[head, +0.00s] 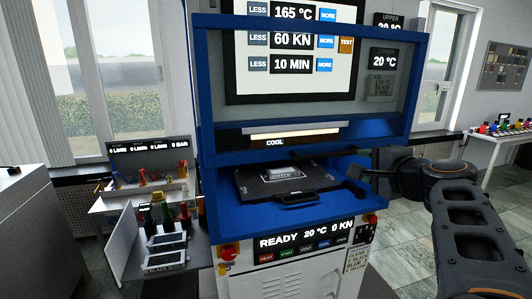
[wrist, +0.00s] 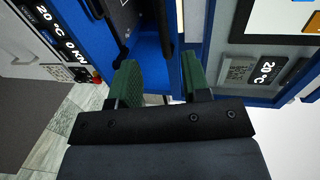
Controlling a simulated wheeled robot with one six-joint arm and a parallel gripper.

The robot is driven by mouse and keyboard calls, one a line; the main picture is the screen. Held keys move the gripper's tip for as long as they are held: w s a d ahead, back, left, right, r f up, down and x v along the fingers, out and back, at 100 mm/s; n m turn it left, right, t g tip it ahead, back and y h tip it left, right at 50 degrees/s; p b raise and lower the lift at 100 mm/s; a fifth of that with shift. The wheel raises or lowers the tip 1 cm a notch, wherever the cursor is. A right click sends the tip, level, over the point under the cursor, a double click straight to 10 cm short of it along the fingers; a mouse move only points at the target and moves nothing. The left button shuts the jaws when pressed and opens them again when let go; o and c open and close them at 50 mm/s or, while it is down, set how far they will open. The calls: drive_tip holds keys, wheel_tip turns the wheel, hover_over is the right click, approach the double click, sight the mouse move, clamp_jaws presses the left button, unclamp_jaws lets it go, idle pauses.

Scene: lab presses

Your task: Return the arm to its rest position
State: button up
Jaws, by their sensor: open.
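My arm reaches in from the right in the head view. My gripper (head: 357,172) is at the right side of the blue press (head: 203,120), near its opening. In the wrist view my gripper (wrist: 160,70) shows two green fingers spread apart with nothing between them. A black mould (head: 262,186) with a metal label and a front handle lies flat in the press opening. My gripper is to the right of the mould and apart from it. The press panel (head: 300,232) reads READY, 20 °C, 0 KN.
The screen (head: 293,45) above shows 165 °C, 60 KN and 10 MIN. A table (head: 505,140) with coloured items is at the far right. Open tiled floor (head: 400,235) lies right of the press.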

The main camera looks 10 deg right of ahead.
drive_tip(key=s+a+f+n+g, duration=0.2)
drive_tip(key=f+n+g, duration=0.1)
drive_tip(key=f, duration=0.4)
drive_tip(key=s+a+f+n+g, duration=0.1)
drive_tip(key=s+f+n+g, duration=0.15)
drive_tip(key=f, duration=0.55)
drive_tip(key=s+a+f+n+g, duration=0.2)
drive_tip(key=s+a+f+n, duration=0.1)
drive_tip(key=a+f+n, duration=0.2)
drive_tip(key=s+a+f+n+g+h, duration=0.1)
drive_tip(key=s+a+f+n+g, duration=0.2)
drive_tip(key=a+n, duration=0.3)
drive_tip(key=shift+s+a+f+h, duration=0.3)
drive_tip(key=shift+s+a+f, duration=0.2)
drive_tip(key=shift+s+f, duration=0.3)
drive_tip(key=shift+w, duration=0.15)
